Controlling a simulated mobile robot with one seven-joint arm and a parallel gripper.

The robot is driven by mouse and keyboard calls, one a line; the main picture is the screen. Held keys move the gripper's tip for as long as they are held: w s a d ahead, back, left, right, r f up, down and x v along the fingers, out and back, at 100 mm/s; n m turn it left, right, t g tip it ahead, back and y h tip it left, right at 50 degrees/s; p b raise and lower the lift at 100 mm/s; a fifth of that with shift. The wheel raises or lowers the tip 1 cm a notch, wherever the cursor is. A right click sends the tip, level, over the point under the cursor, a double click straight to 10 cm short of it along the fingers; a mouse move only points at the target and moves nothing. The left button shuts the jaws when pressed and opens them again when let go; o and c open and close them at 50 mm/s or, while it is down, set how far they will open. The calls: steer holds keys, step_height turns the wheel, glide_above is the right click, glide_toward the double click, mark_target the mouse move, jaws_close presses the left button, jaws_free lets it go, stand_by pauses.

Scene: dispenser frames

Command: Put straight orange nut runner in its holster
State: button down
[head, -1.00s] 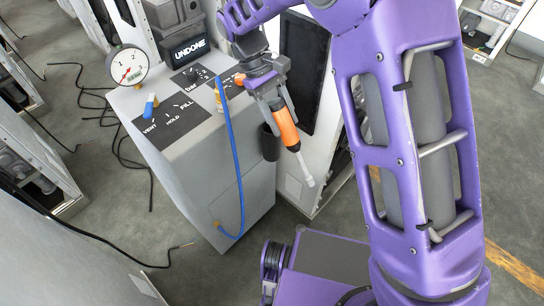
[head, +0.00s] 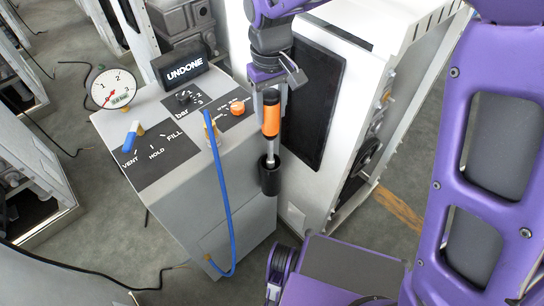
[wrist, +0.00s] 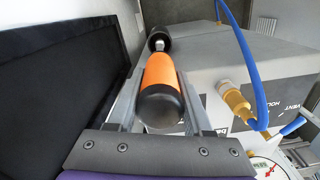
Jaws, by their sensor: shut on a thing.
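The straight nut runner (head: 271,118) has an orange body with black ends and a pale metal shaft. It hangs upright, shaft down, at the right side of the grey cabinet. My gripper (head: 270,94) is shut on its upper body. In the wrist view the nut runner (wrist: 160,85) lies between the two fingers (wrist: 163,85), black butt nearest the camera. The holster (head: 269,180) is a black cup on the cabinet's side, directly below the tool. It also shows in the wrist view (wrist: 158,33). The shaft tip is at the holster's mouth; I cannot tell how far inside it is.
A white machine with a dark panel (head: 312,105) stands close to the right of the tool.

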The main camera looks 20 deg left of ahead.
steer(key=b, duration=0.2)
glide_toward(271, 160)
steer(key=f, duration=0.5)
steer(key=shift+w+a+f, duration=0.1)
steer(key=shift+w+f, duration=0.05)
steer(key=shift+w, duration=0.1)
steer(key=shift+c, duration=1.5)
jaws_free()
step_height(271, 160, up, 12)
steer(key=shift+p, duration=1.1)
